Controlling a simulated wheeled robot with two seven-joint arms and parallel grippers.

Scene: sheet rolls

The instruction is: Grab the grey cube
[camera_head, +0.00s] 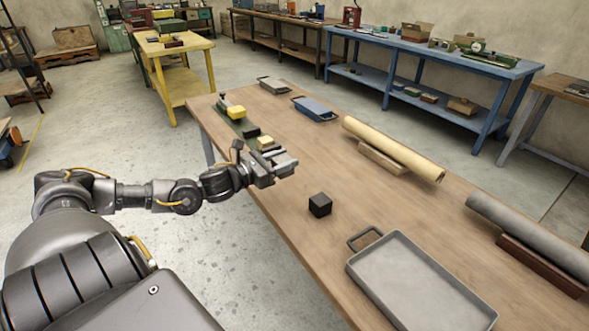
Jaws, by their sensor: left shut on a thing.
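My left gripper (284,163) reaches in from the left over the near left part of the wooden table (278,208). It is shut on a small light grey thing, which looks like the grey cube (281,158); the fingers hide most of it. A separate black cube (320,205) sits on the table, to the right of and nearer than the gripper, with nothing touching it. My right gripper is not in view.
A green strip (237,120) with yellow and dark blocks lies behind the gripper. A grey tray (361,268) stands at the near right. A beige roll (395,148) and a grey roll (528,238) rest on wooden supports. A blue tray (316,109) lies farther back.

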